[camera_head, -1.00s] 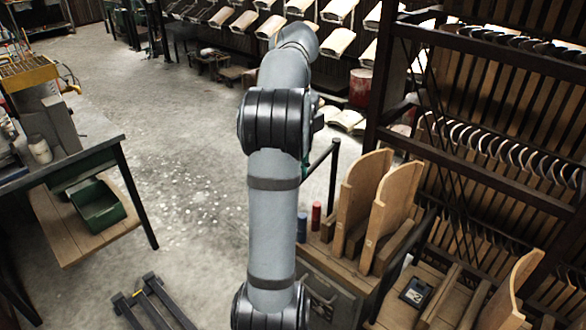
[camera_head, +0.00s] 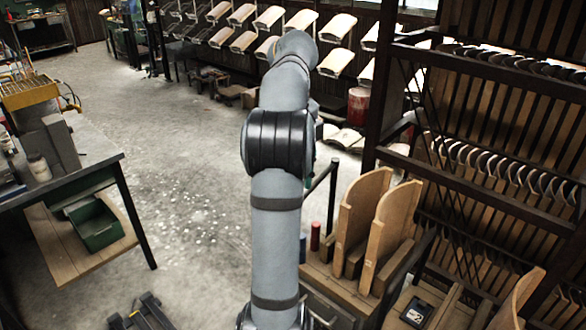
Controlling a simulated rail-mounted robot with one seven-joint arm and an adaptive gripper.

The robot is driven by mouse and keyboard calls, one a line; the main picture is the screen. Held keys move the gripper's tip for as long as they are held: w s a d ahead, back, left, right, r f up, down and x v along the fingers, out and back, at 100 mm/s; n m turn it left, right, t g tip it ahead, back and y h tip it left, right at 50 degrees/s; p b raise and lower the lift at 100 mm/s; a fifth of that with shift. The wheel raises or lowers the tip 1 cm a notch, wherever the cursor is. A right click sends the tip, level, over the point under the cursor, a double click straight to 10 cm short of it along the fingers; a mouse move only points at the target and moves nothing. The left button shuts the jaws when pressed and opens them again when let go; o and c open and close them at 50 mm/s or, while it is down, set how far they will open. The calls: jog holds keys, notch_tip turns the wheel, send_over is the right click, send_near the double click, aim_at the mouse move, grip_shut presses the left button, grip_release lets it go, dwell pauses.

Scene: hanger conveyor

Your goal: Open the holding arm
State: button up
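My arm rises through the middle of the camera_head view and bends away from the camera at the top. My gripper does not show; it is hidden beyond the arm or out of frame. I cannot make out a holding arm for certain. A thin black bar (camera_head: 332,197) with a bent top stands just right of my arm, beside a wooden bench, but I cannot tell whether it is the holding arm. The hanger conveyor cannot be clearly identified either.
A workbench (camera_head: 72,178) with a green bin (camera_head: 95,223) stands at left. Upright wooden boards (camera_head: 392,228) and a red cylinder (camera_head: 315,236) are at right, before a tall dark rack (camera_head: 478,62). A red drum (camera_head: 358,106) stands behind. Open floor (camera_head: 185,150) lies left of my arm.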

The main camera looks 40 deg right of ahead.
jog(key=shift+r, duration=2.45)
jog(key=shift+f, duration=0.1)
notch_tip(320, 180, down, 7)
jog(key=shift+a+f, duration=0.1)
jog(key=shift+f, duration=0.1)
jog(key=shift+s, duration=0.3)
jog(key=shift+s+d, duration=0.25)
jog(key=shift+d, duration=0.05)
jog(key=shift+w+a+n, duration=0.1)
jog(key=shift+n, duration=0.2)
